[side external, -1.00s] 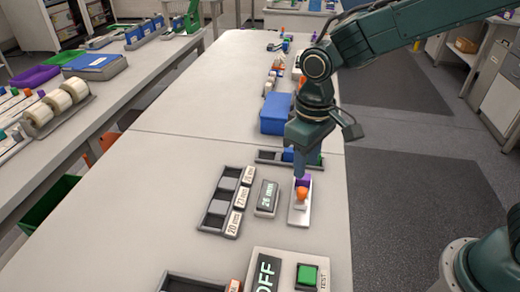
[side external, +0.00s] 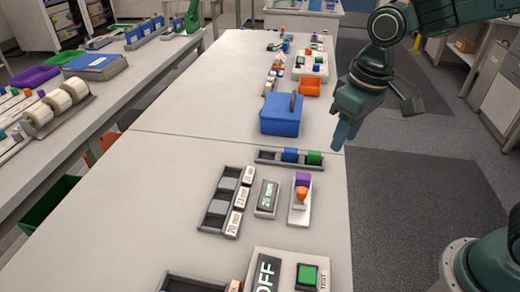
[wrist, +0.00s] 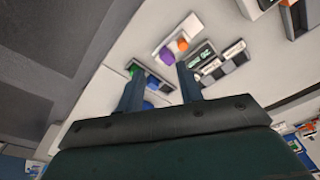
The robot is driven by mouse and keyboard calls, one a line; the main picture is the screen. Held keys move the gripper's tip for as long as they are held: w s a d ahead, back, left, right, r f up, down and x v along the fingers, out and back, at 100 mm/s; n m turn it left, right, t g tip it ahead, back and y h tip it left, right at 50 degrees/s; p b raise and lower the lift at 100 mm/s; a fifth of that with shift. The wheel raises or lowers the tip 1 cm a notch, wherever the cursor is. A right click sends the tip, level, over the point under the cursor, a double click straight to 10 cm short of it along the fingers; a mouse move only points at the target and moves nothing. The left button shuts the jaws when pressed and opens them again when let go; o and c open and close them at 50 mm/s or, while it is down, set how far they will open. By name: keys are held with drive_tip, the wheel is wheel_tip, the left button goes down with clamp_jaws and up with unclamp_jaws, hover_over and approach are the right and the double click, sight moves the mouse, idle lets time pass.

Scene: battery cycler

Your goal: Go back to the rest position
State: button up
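My gripper (side external: 345,136) hangs over the right edge of the bench, tilted, clear of the things below. In the wrist view its two fingers (wrist: 161,72) stand apart with nothing held between them. A white holder (side external: 299,216) on the bench carries a purple block (side external: 303,179) and an orange round-topped piece (side external: 301,195); they also show beyond the fingers in the wrist view, purple (wrist: 167,57) and orange (wrist: 183,45). A small display (side external: 266,197) stands left of the holder.
A dark rack (side external: 265,157) holds a blue block (side external: 290,155) and a green block (side external: 314,158). A slotted tray (side external: 221,205) with mm labels lies left. A panel reading OFF (side external: 268,270) has a green button (side external: 307,275). A blue box (side external: 280,116) stands farther back.

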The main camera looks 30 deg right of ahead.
drive_tip(key=s+d+r+m+t, duration=0.1)
drive_tip(key=s+d+r+t, duration=0.1)
drive_tip(key=s+d, duration=0.3)
drive_tip(key=s+d+r+m+t, duration=0.1)
drive_tip(key=s+d+r+t, duration=0.1)
drive_tip(key=s+d, duration=0.3)
drive_tip(key=s+r, duration=0.1)
drive_tip(key=s, duration=0.3)
drive_tip(key=shift+s+r, duration=0.15)
drive_tip(key=shift+s, duration=0.2)
